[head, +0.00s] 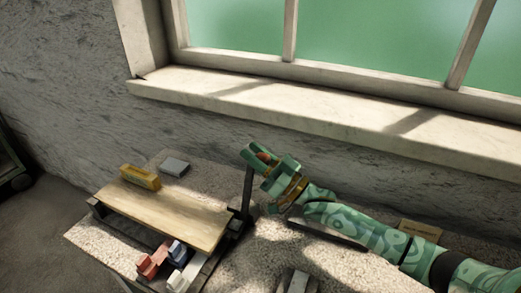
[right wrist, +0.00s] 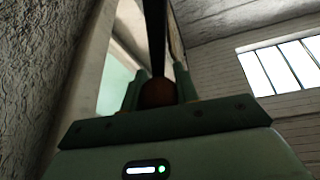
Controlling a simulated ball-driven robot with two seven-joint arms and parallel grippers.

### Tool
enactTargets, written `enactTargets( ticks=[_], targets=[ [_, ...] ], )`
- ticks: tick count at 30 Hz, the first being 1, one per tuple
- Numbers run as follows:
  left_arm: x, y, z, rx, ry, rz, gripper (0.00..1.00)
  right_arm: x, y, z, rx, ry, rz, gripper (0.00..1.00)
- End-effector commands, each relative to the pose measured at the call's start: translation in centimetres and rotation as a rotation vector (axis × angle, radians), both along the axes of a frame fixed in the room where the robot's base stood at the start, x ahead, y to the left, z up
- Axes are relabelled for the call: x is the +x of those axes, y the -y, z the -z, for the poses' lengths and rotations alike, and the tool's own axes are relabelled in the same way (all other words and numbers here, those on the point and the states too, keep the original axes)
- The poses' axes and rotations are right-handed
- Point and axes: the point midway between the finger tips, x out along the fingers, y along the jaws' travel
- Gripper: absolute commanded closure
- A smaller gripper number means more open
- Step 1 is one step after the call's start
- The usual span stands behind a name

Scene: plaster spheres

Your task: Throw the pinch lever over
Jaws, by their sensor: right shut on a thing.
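The pinch lever (head: 247,190) is a dark bar rising from the right end of a wooden board (head: 165,213) on the table. It stands close to upright in the head view. My right gripper (head: 260,158), green, is at the lever's top and shut on its reddish-brown knob (head: 264,155). In the right wrist view the knob (right wrist: 157,93) sits between the fingers, with the dark lever bar (right wrist: 156,35) running away beyond it. The lever's foot is partly hidden by dark fittings at the board's end. My left gripper is not in view.
A yellow block (head: 140,177) lies at the board's far left edge, with a grey block (head: 174,166) behind it. Red (head: 152,262), blue and white blocks are at the board's near side. A window sill (head: 330,105) runs behind the table.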

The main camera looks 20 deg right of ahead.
Motion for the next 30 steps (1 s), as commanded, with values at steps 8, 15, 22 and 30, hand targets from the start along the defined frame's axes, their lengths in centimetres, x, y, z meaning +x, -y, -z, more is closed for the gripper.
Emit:
enactTargets(
  ticks=[8, 15, 22, 30],
  targets=[
    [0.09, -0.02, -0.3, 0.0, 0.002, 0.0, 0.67, -0.52, -0.62, -0.25, -0.025, 0.026, -0.003, 1.0],
    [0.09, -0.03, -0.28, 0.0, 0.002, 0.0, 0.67, -0.55, -0.67, -0.17, -0.028, 0.026, -0.004, 1.0],
    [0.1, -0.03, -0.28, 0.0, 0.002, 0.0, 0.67, -0.53, -0.63, -0.16, -0.027, 0.025, -0.003, 0.48],
    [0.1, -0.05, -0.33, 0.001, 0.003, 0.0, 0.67, -0.72, -0.38, -0.02, -0.027, 0.024, -0.001, 0.48]
  ],
)
